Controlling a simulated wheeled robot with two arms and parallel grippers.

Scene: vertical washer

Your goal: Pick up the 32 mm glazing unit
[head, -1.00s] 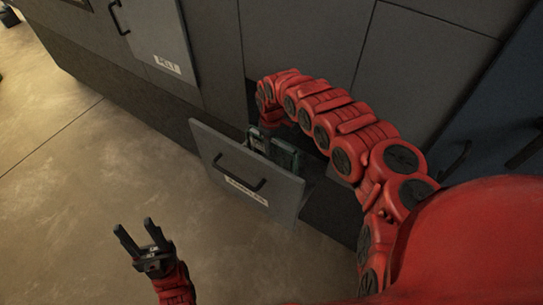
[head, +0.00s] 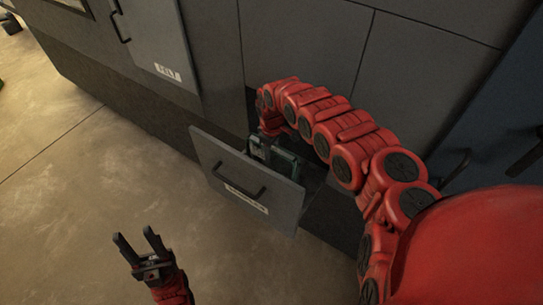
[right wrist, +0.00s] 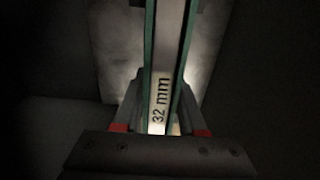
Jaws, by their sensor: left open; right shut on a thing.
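The 32 mm glazing unit (right wrist: 170,60) shows edge-on in the right wrist view, with green glass edges either side of a pale spacer marked "32 mm". My right gripper (right wrist: 160,122) is shut on it, one finger at each side. In the head view the glazing unit (head: 284,160) stands in the open drawer (head: 246,182), mostly behind the drawer front. There my right gripper (head: 258,144) reaches down into the drawer and is partly hidden. My left gripper (head: 140,248) is open and empty above the floor, at the lower left.
The drawer sticks out from a grey cabinet (head: 300,40), with a handle on its labelled front. A cabinet door with a handle (head: 119,22) is at the upper left. The floor (head: 70,190) at the left is clear.

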